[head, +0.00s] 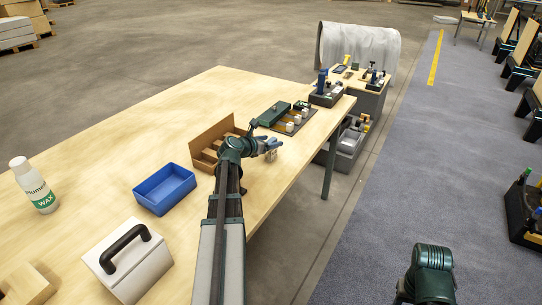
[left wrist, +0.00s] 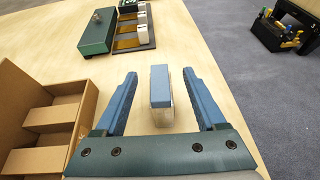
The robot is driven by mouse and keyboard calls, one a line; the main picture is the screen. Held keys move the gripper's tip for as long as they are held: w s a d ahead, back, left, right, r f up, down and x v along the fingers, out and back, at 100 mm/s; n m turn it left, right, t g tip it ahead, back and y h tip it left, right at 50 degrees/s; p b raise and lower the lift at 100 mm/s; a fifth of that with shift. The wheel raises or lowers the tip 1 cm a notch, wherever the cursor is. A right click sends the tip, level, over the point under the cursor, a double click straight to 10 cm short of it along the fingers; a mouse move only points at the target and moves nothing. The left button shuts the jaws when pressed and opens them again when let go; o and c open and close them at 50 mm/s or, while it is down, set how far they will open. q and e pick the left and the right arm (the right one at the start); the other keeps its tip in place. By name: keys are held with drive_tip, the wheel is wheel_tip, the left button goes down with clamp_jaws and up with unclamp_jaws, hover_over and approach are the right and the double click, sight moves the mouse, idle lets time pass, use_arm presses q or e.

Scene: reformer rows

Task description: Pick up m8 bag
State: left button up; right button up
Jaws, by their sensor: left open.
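A small bag with a blue top and a pale body, which looks like the m8 bag (left wrist: 160,88), stands on the wooden table. In the left wrist view it is between the two blue fingers of my left gripper (left wrist: 160,75), with a gap on each side. My left gripper is open and not closed on it. In the head view the left gripper (head: 268,144) is near the table's right edge, and the bag (head: 271,156) shows just below the fingers. My right gripper is not in view; only part of my right arm shows at the lower right.
An open cardboard box (left wrist: 12,95) with compartments is close to the left of the gripper. A blue bin (head: 150,200), a white box with a black handle (head: 140,272) and a wax bottle (head: 42,195) stand on the table.

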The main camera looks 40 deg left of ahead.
use_arm(q)
drive_tip(key=shift+w+a+f, duration=0.1)
drive_tip(key=shift+w+f, duration=0.1)
drive_tip(key=shift+w, duration=0.2)
drive_tip(key=shift+r, duration=0.1)
clamp_jaws()
drive_tip(key=shift+r, duration=0.1)
